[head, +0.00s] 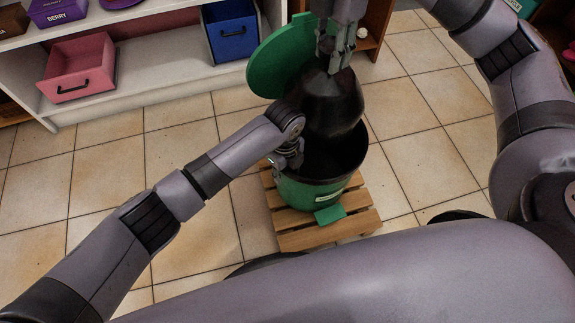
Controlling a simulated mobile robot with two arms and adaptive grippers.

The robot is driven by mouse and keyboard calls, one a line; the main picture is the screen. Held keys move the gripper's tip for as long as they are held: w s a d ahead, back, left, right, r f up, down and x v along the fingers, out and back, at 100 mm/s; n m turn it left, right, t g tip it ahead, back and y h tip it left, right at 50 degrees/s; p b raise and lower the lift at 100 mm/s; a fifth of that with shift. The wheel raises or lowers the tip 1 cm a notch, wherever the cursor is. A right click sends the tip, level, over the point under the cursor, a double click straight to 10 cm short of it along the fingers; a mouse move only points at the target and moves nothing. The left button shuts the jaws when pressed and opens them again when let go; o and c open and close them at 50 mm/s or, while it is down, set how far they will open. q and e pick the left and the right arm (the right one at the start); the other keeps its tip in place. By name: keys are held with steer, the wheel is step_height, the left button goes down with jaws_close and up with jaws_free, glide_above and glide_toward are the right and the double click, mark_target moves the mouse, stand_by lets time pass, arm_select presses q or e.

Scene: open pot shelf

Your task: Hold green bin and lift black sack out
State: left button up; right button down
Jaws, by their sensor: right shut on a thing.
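The green bin (308,193) stands upright on a wooden slatted stand, with its round green lid (278,62) open at the back. The black sack (333,103) hangs above the bin's dark mouth, its lower end at or just inside the rim; the exact overlap is hard to tell. My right gripper (338,66) is shut on the top of the sack from above. My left gripper (281,163) is at the left side of the bin's rim. Its fingers are partly hidden by its own wrist, so I cannot tell whether they are closed on the rim.
The wooden stand (300,238) rests on a tiled floor (190,170). A white shelf (140,94) behind it holds a pink drawer box (78,68), a blue box (231,30) and a purple box (56,10). The floor left and right of the stand is clear.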

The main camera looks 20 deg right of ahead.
arm_select(q)
step_height(320, 180, up, 12)
steer(key=shift+f, duration=0.1)
steer(key=s+d+r+m+g+h, duration=0.3)
steer(key=s+d+r+h, duration=0.7)
steer(key=d+r, duration=0.1)
steer(key=w+r+n+t+h+p, duration=0.1)
steer(key=w+r+n+t+h, duration=0.1)
steer(key=r, duration=0.4)
steer(key=w+d+n+h, duration=0.1)
steer(key=n, duration=0.1)
steer(key=shift+w+n+t+h, duration=0.3)
steer(key=shift+w+t+h, duration=0.05)
steer(key=shift+t+h, duration=0.05)
steer(key=shift+f, duration=0.1)
stand_by(0.6)
